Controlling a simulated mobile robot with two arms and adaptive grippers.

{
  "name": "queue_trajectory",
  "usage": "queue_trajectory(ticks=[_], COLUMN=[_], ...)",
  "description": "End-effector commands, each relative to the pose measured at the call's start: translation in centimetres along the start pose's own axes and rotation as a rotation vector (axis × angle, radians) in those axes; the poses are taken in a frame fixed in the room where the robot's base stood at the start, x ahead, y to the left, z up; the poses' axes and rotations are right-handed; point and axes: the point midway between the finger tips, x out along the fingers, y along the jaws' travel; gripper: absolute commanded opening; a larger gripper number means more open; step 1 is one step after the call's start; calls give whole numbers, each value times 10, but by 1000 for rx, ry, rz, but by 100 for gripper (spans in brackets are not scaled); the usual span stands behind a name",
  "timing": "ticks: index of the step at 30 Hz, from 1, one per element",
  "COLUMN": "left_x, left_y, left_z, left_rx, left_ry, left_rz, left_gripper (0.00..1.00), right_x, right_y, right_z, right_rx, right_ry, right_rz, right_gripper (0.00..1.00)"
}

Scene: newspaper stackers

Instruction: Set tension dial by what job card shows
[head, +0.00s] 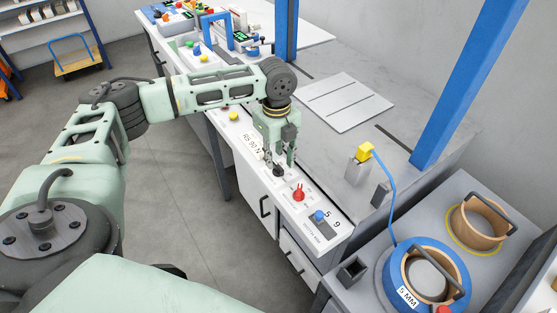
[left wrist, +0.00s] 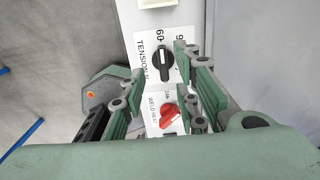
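The black tension dial (head: 278,171) is on the white panel along the bench front. In the left wrist view the tension dial (left wrist: 166,58) has "TENSION" printed at its left, "60" at upper left and a partly hidden "9" at upper right. Its bar lies roughly upright in that picture; its exact setting is unclear. A white card (head: 251,143) reading what looks like "R5 90 N" stands just beyond the dial. My left gripper (head: 282,158) points down over the dial. In the left wrist view its fingers (left wrist: 162,72) are apart on either side, apparently not squeezing it. My right gripper is not in view.
A red knob (head: 298,192), labelled weld heat, is close to the dial; it also shows in the left wrist view (left wrist: 169,114). A blue knob (head: 319,215) is nearer. A yellow-topped post (head: 364,152) and blue uprights stand to the right.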

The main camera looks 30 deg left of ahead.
Motion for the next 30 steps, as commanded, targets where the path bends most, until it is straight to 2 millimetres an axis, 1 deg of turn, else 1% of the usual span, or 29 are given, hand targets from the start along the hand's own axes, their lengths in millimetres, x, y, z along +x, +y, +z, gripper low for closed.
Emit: queue_trajectory(ticks=[1, 2, 4, 7, 9, 11, 12, 14, 16, 17, 26, 30], left_x=[8, 12, 20, 27, 30, 31, 31, 31, 31, 31, 30, 30], left_y=[1, 0, 0, 0, 0, 0, 0, 0, 0, 0, 0, 0], left_z=[0, 0, 0, 0, 0, 0, 0, 0, 0, 0, 0, 0], left_rx=[0, 0, 0, 0, 0, 0, 0, 0, 0, 0, 0, 0], left_ry=[0, 0, -1, -1, -1, -1, -1, -1, -1, -1, -1, -1], left_rz=[3, 2, 1, 0, 0, 0, -1, -1, -1, -1, -1, -1], left_gripper=[29, 29, 29, 29, 29, 29, 29, 29, 29, 27, 1, 0], right_x=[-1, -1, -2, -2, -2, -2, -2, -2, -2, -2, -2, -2], right_y=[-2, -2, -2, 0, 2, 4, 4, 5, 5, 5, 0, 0], right_z=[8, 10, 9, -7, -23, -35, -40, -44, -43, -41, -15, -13], right_rx=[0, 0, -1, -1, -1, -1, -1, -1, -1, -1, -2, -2], right_ry=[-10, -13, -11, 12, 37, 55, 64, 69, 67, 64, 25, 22], right_rz=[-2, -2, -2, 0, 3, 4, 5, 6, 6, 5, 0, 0], right_gripper=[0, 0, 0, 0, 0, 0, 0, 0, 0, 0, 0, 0])
